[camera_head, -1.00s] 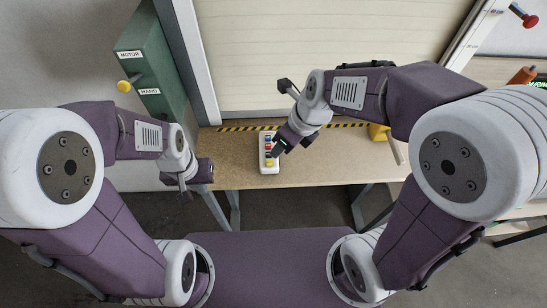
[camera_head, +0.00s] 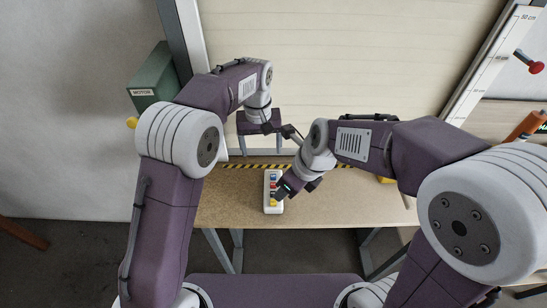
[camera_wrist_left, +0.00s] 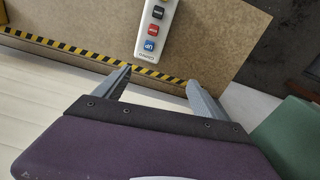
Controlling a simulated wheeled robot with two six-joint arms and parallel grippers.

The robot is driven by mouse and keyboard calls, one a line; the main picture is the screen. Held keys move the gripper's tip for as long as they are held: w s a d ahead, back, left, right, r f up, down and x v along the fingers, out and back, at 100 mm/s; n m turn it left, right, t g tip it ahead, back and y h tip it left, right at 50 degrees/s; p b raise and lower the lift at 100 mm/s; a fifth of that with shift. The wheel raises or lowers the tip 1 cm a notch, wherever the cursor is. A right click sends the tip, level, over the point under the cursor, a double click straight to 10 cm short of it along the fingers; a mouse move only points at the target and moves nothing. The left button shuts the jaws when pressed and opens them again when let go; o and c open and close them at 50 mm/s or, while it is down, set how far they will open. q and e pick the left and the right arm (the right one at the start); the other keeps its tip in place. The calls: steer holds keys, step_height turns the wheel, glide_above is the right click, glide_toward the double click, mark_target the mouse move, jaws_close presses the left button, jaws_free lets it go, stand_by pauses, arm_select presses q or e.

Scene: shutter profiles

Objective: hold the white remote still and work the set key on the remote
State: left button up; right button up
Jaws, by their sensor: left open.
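The white remote (camera_head: 267,207) lies on the tan table, long side running toward the shutter. In the left wrist view the remote (camera_wrist_left: 139,40) shows a blue UP key (camera_wrist_left: 150,45), a red key (camera_wrist_left: 154,29) and a dark key (camera_wrist_left: 158,12); its other end is out of frame. A yellow key (camera_head: 274,201) shows near its close end in the head view; I cannot read its label. My left gripper (camera_head: 261,150) is open and empty, beyond the remote's far end, its fingers (camera_wrist_left: 158,76) apart. My right gripper (camera_head: 282,190) is at the remote's right side, covering part of it; its fingertips are unclear.
A yellow-black striped strip (camera_head: 235,166) runs along the table's back edge, before the pale shutter (camera_head: 350,60). A green box (camera_head: 152,75) labelled MOTOR stands at left. The table (camera_head: 330,210) is clear right of the remote.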

mark_target(273, 174)
arm_select(q)
steer(key=shift+m+g, duration=0.3)
steer(key=shift+m, duration=0.1)
steer(key=d+f, duration=0.1)
steer(key=s+d+f, duration=0.1)
steer(key=d+f, duration=0.1)
steer(key=shift+f, duration=0.1)
steer(key=shift+s+d, duration=0.15)
steer(key=shift+d, duration=0.15)
steer(key=shift+f, duration=0.35)
step_height(273, 174, down, 8)
steer(key=shift+f, duration=0.2)
steer(key=c, duration=1.6)
arm_select(e)
steer(key=shift+c, duration=0.6)
arm_select(q)
steer(key=shift+c, duration=0.2)
arm_select(e)
jaws_close()
